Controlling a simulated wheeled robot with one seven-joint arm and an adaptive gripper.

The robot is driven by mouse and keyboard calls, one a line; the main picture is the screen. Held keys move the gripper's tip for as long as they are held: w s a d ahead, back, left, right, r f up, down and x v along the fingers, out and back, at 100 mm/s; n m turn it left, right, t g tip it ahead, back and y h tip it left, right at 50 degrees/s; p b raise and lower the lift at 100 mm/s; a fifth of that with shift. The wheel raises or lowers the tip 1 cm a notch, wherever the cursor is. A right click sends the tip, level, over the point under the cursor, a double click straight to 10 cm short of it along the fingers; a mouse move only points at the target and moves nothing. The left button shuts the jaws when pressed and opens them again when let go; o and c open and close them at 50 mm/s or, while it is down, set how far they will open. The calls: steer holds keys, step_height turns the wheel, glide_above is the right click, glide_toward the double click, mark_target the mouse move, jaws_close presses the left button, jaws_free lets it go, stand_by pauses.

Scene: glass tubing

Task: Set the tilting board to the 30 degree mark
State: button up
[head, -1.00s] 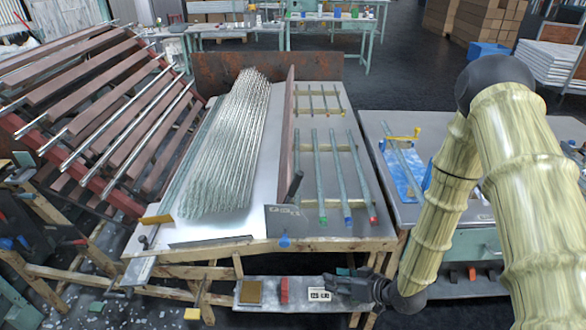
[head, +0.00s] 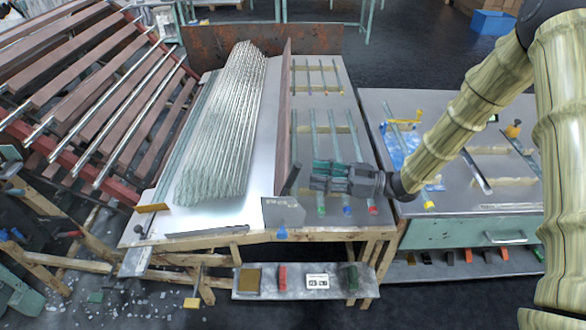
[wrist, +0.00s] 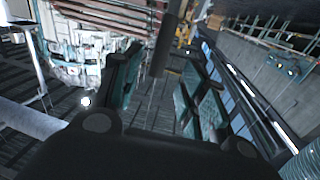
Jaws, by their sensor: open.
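A thin brown board (head: 284,120) stands nearly upright on the table, between the glass tubes (head: 228,125) and several spaced tubes. A dark handle (head: 291,179) leans at its near end. Below the handle is a grey plate (head: 283,212) with faint marks, too small to read. My gripper (head: 318,176) is at the near end of the board, just right of the handle, pointing left. In the wrist view my gripper (wrist: 163,88) has its fingers apart, and a dark rod (wrist: 168,38), seemingly the handle, shows between them. I cannot tell whether they touch it.
Spaced tubes (head: 335,135) with coloured ends lie under and behind my gripper. A sloped rack (head: 95,110) stands at left. A low shelf (head: 327,291) holds several small items. A side table (head: 490,210) is at right.

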mark_target(293, 172)
steer(key=a, duration=0.2)
steer(key=w+a+p, duration=0.1)
steer(key=a, duration=0.4)
steer(key=shift+w+a+p, duration=0.15)
steer(key=shift+a+p, duration=0.1)
steer(key=shift+p, duration=0.15)
jaws_close()
